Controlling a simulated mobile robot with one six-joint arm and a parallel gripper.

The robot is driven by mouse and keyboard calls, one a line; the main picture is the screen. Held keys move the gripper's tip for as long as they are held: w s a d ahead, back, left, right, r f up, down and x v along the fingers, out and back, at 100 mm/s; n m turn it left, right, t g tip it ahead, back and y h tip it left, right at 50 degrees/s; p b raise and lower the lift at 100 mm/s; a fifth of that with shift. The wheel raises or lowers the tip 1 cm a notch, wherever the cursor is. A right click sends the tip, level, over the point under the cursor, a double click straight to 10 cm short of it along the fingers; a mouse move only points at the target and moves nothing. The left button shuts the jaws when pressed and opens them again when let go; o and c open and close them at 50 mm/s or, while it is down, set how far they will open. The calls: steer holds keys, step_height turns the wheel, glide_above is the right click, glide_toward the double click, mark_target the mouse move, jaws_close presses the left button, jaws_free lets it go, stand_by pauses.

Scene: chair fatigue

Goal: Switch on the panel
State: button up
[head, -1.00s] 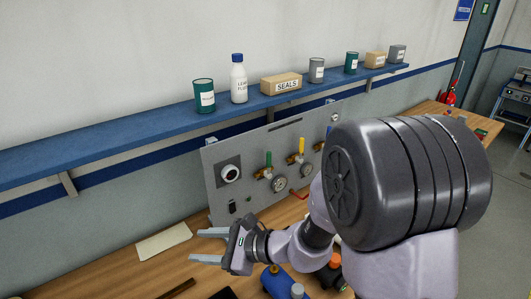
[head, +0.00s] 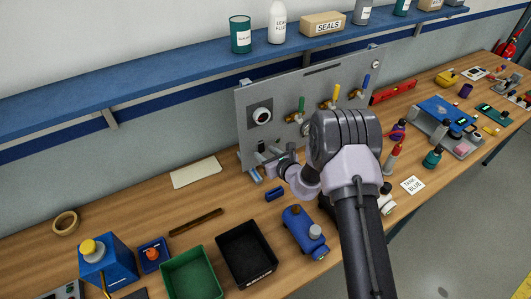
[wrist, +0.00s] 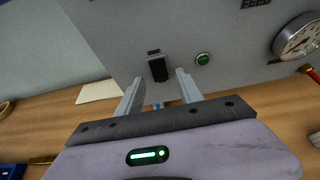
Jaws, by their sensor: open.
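The grey panel (head: 290,85) stands upright on the wooden bench against the wall. Its small black switch (wrist: 158,69) is on the lower part of the panel, under a small dark label, and also shows in the head view (head: 262,146). A round green button or lamp (wrist: 203,60) sits to the right of the switch. My gripper (wrist: 159,78) is open and empty, pointing at the panel, with the switch seen between its fingertips. In the head view my gripper (head: 258,165) is close to the panel's lower left; contact cannot be told.
Valves with green, yellow and blue handles and a gauge (wrist: 298,38) are on the panel to the right. A blue shelf (head: 160,78) overhangs above. A black tray (head: 245,253), a green tray (head: 190,275) and a blue motor-like part (head: 303,232) lie in front.

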steer(key=shift+w+a+f, duration=0.15)
steer(key=shift+w+a, duration=0.05)
steer(key=shift+w, duration=0.15)
jaws_close()
steer(key=f+b, duration=0.1)
steer(key=b, duration=0.2)
steer(key=shift+f+t+y, duration=0.1)
steer(key=shift+t+y, duration=0.2)
steer(key=shift+t, duration=0.1)
steer(key=b, duration=0.2)
steer(key=shift+f+t+b, duration=0.15)
steer(key=shift+t+b, duration=0.15)
steer(key=shift+b, duration=0.05)
steer(key=t+y+b, duration=0.1)
steer(key=b, duration=0.1)
steer(key=shift+r+b, duration=0.2)
steer(key=shift+b, duration=0.2)
steer(key=shift+r, duration=0.2)
